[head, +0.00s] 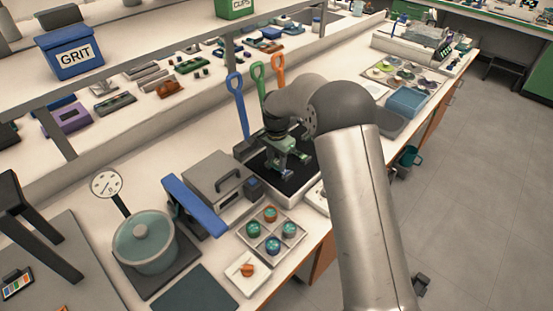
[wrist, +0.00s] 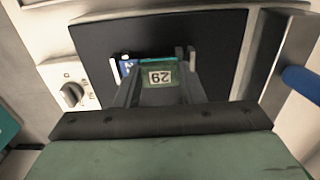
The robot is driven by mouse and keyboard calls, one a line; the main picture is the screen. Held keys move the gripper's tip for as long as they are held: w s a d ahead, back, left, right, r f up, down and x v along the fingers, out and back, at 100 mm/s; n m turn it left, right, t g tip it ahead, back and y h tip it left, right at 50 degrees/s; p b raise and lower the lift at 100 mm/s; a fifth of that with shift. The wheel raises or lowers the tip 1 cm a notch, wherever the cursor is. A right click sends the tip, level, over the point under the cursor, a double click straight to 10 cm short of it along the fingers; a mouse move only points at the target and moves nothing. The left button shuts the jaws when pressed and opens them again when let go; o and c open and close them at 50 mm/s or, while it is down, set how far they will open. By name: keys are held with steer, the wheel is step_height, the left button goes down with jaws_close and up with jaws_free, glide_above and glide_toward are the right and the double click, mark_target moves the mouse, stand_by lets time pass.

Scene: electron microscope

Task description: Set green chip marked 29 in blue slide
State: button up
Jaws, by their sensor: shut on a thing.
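The green chip marked 29 (wrist: 160,77) is between the fingers of my gripper (wrist: 159,68) in the wrist view, its label upside down. My gripper is shut on it. A blue piece with a white mark (wrist: 127,66), which looks like the blue slide, shows just beyond and left of the chip, mostly hidden. In the head view my gripper (head: 290,155) is over the black plate, with a blue piece (head: 283,169) showing below it. Whether the chip touches the slide I cannot tell.
The black plate (wrist: 90,35) belongs to a device with a knob (wrist: 72,94). In the head view a grey box with a handle (head: 224,190) and a blue lever (head: 195,205) stand left of it. A divided tray (head: 273,229) with several round pieces lies in front. Upright blue, green and orange tools (head: 237,100) stand behind.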

steer(key=shift+f, duration=0.15)
steer(key=o, duration=1.1)
steer(key=shift+c, duration=0.2)
step_height(320, 180, up, 18)
steer(key=b, duration=0.1)
steer(key=shift+f+b, duration=0.2)
steer(key=shift+b, duration=0.1)
